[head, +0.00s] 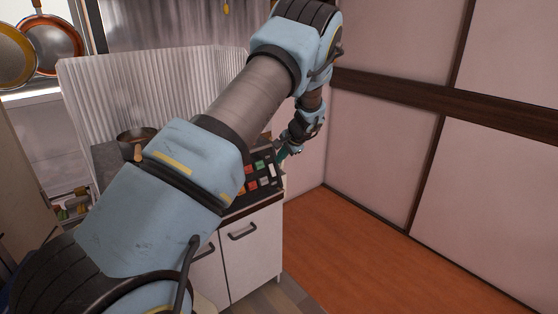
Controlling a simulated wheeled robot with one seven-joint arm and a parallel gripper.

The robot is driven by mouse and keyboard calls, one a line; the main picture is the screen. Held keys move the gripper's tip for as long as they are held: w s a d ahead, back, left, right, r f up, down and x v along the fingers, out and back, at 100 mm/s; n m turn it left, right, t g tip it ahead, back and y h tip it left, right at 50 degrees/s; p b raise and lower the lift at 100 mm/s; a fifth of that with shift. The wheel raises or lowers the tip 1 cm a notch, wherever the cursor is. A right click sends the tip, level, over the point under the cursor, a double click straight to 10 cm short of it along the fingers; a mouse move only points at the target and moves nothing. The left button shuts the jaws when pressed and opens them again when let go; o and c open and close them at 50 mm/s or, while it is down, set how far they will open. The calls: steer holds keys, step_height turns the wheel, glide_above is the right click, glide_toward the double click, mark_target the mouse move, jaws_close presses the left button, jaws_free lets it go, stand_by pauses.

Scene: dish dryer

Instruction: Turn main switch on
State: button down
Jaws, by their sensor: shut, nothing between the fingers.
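The white cabinet (257,262) has dark handles. A corrugated metal splash guard (95,100) and a dark pan (136,134) stand behind my arm. Pans (52,42) hang at upper left. A panelled wall (390,150) closes the right; the wooden floor (350,250) is clear.

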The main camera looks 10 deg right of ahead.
steer(key=w+r+b+v, duration=0.1)
steer(key=v, duration=0.9)
steer(key=shift+a+r+b, duration=0.25)
steer(key=shift+a+b, duration=0.1)
steer(key=shift+b, duration=0.05)
steer(key=shift+w, duration=0.1)
